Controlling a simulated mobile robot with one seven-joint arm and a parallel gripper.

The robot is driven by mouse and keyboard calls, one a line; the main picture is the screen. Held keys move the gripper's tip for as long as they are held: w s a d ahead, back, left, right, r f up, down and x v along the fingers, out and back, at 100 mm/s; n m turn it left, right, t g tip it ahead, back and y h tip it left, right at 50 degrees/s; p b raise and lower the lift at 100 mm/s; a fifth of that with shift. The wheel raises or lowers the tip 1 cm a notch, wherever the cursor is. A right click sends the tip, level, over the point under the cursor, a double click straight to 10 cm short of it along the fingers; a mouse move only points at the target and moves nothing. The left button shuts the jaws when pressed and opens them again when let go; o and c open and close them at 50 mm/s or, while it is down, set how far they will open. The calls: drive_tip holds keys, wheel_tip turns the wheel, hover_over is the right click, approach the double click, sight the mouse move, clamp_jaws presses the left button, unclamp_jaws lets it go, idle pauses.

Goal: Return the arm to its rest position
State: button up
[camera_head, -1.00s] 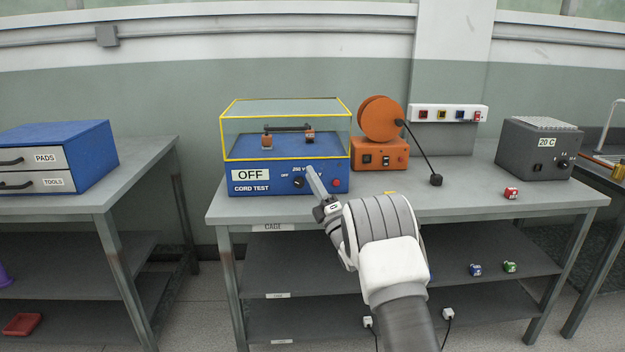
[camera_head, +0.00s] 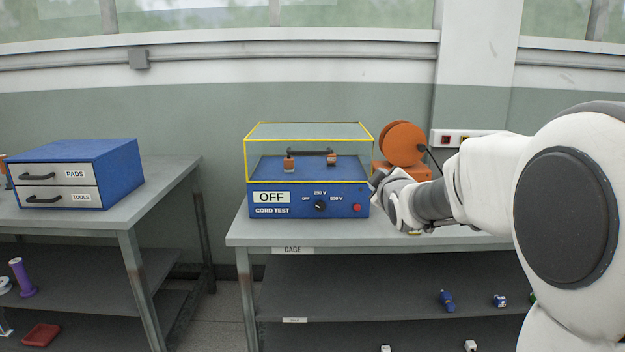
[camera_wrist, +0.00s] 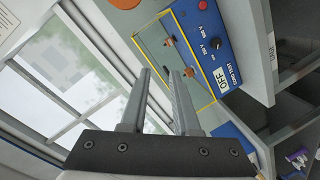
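My arm spans the right side of the head view, large in the foreground. My gripper (camera_head: 377,183) is small and partly edge-on there, in front of the right edge of the blue cord test box (camera_head: 306,200). In the wrist view my gripper (camera_wrist: 160,72) shows two grey fingers with a gap between them and nothing held. The wrist view is tilted and shows the test box (camera_wrist: 214,45) beyond the fingertips. The box carries an OFF sign, a dark knob (camera_head: 320,206) and a red button (camera_head: 357,209). No contact with the box is visible.
An orange reel (camera_head: 404,144) stands right of the box, partly hidden by my arm, which also covers the bench's right part. A blue drawer unit (camera_head: 110,170) sits on the left bench. Small plugs (camera_head: 446,300) lie on the lower shelf. A floor gap separates the benches.

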drive_tip(key=s+f+m+g, duration=0.3)
drive_tip(key=s+m, duration=0.1)
drive_tip(key=s, duration=0.9)
drive_tip(key=s+f+m+g, duration=0.3)
drive_tip(key=s+f+g, duration=0.1)
drive_tip(key=s, duration=1)
drive_tip(key=s+f+m+g, duration=0.3)
drive_tip(key=s+m, duration=0.1)
drive_tip(key=s, duration=0.9)
wheel_tip(320, 180, up, 22)
drive_tip(key=p, duration=2.2)
drive_tip(key=shift+w+a+h+p, duration=0.2)
drive_tip(key=shift+w+h+p, duration=0.05)
drive_tip(key=shift+h+p, duration=0.05)
